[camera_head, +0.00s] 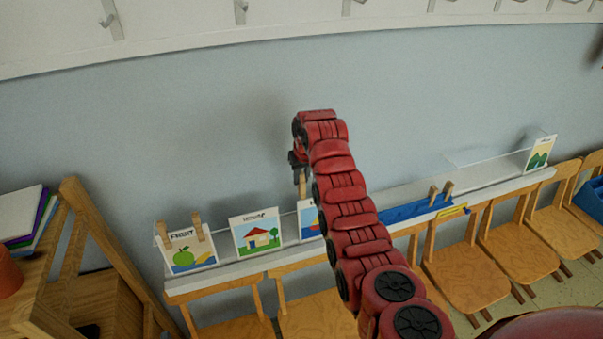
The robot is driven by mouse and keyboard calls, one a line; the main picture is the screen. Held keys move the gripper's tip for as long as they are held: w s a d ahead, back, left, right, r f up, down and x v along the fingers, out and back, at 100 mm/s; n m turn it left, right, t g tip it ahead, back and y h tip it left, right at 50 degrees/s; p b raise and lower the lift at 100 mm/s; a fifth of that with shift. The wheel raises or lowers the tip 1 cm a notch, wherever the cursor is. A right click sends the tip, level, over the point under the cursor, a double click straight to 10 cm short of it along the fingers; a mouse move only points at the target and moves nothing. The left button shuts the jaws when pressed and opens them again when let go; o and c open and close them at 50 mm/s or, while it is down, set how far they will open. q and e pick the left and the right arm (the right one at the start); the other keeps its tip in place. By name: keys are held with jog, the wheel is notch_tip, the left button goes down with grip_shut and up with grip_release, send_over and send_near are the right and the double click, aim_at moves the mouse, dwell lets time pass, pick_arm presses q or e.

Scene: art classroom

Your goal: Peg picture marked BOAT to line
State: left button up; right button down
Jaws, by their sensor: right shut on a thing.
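My right gripper (299,170), dark and at the end of the red arm, is shut on a wooden peg (302,187). The peg is upright at the top edge of a white picture card (308,226). I cannot tell whether it grips the card. My arm hides most of this card; some blue and red show, but its word cannot be read. To its left are the HOUSE card (256,235) and the FRUIT card (187,248), which has two pegs at its top. The line itself cannot be made out clearly. My left gripper is not in view.
A long white ledge (237,270) runs along the wall below the cards. A blue tray (408,213) with two upright pegs (441,194) lies on it, right of my arm. A mountain card (540,153) stands far right. Wooden chairs (465,277) line the front.

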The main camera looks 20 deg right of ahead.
aim_at(303, 188)
jog(key=shift+f, duration=0.5)
jog(key=shift+s+f+p, duration=0.2)
jog(key=shift+f+p, duration=0.1)
jog(key=shift+f, duration=0.35)
jog(key=shift+s+f+b, duration=0.2)
jog(key=shift+f+b, duration=1)
jog(key=shift+f, duration=0.5)
jog(key=c, duration=0.7)
grip_release()
jog(key=shift+o, duration=1.3)
